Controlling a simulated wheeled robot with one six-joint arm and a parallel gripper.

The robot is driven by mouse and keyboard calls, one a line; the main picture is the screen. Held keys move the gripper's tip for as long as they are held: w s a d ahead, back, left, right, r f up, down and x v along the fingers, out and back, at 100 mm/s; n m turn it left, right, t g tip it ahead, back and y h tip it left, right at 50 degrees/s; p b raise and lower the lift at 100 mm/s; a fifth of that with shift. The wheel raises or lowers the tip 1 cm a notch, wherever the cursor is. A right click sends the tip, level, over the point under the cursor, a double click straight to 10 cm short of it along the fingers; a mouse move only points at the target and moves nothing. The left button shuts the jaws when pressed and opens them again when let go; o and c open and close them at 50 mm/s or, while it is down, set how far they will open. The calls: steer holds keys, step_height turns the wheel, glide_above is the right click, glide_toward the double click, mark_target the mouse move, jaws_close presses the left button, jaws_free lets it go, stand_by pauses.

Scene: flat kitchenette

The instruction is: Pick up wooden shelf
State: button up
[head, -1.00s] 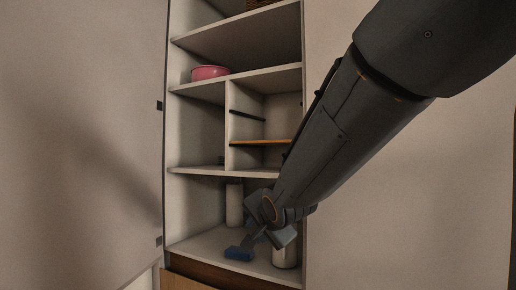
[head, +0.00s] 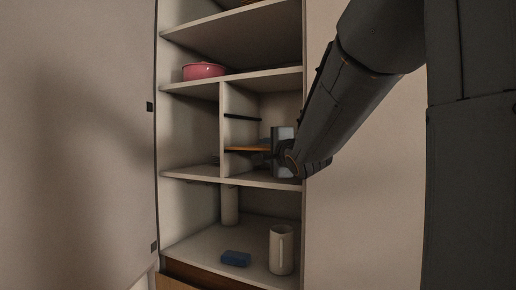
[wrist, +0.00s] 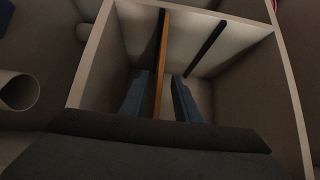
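The wooden shelf (head: 240,149) is a thin orange-brown board lying level in the small middle compartment of the cupboard. In the wrist view the wooden shelf (wrist: 162,62) appears upright because the view is turned. My gripper (wrist: 159,95) is open, with one blue-grey finger on each side of the board's line. The left finger looks close to the board, and a wider gap shows on the right. I cannot tell whether either finger touches it. In the head view my gripper (head: 270,150) is at the compartment's right side, and my wrist hides part of the board.
A thin black strip (head: 243,117) runs above the board inside the compartment. A pink pot (head: 204,71) stands on the shelf above, left. Compartment walls closely surround my gripper.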

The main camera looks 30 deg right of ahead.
steer(key=shift+w+d+p, duration=0.2)
steer(key=shift+w+p, duration=0.1)
steer(key=shift+w, duration=0.9)
steer(key=shift+w+d+p, duration=0.15)
steer(key=shift+w+p, duration=0.1)
steer(key=shift+w, duration=0.9)
jaws_close()
